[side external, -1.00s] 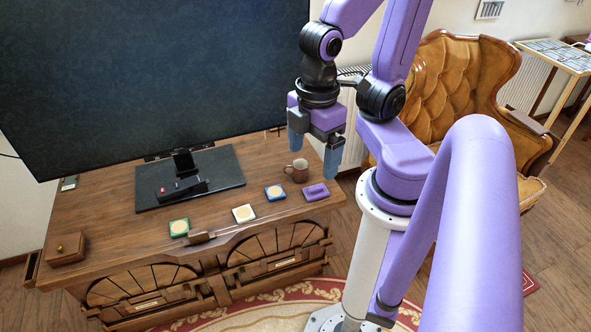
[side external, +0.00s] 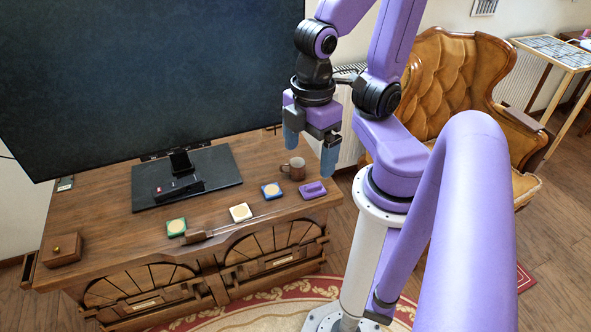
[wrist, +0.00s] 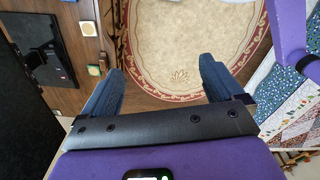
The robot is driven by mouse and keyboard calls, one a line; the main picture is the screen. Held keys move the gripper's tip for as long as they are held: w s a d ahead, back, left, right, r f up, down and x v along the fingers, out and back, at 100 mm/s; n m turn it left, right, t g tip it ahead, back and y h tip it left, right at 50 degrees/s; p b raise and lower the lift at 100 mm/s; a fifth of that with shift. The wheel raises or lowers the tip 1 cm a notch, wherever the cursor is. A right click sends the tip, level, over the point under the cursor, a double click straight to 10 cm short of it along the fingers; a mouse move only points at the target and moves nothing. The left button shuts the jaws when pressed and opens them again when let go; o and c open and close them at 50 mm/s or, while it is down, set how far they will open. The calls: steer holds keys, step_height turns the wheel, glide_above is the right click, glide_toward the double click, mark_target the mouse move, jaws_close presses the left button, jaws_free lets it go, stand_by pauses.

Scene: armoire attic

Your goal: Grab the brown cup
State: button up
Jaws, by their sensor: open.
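The brown cup (side external: 294,169) stands upright on the wooden cabinet top near its right end, with its handle toward the left in the side view. My gripper (side external: 311,152) is open and empty, its two blue fingers pointing down. In the side view it appears above and around the cup's position, but the depth between them is hard to tell. In the wrist view my gripper (wrist: 160,88) has its fingers wide apart over the floor and rug. I cannot make out the cup in the wrist view.
A large screen on a black stand (side external: 187,179) fills the back of the cabinet (side external: 110,215). Green, white and blue coasters (side external: 271,190), a purple item (side external: 313,189) and a small wooden box (side external: 62,249) lie on top. A leather armchair (side external: 450,90) stands at right.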

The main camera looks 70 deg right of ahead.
steer(key=w+d+f+h, duration=0.1)
steer(key=w+f+h, duration=0.25)
steer(key=w, duration=0.35)
steer(key=w+d+f+g+h, duration=0.1)
steer(key=w+d+f+h, duration=0.1)
steer(key=w+f, duration=0.4)
steer(key=w+d+f+h, duration=0.1)
steer(key=w+f+h, duration=0.2)
steer(key=w, duration=0.5)
steer(key=n+g+h, duration=0.2)
steer(key=g+h, duration=0.1)
steer(key=h, duration=0.2)
glide_toward(302, 161)
steer(key=shift+x, duration=2.65)
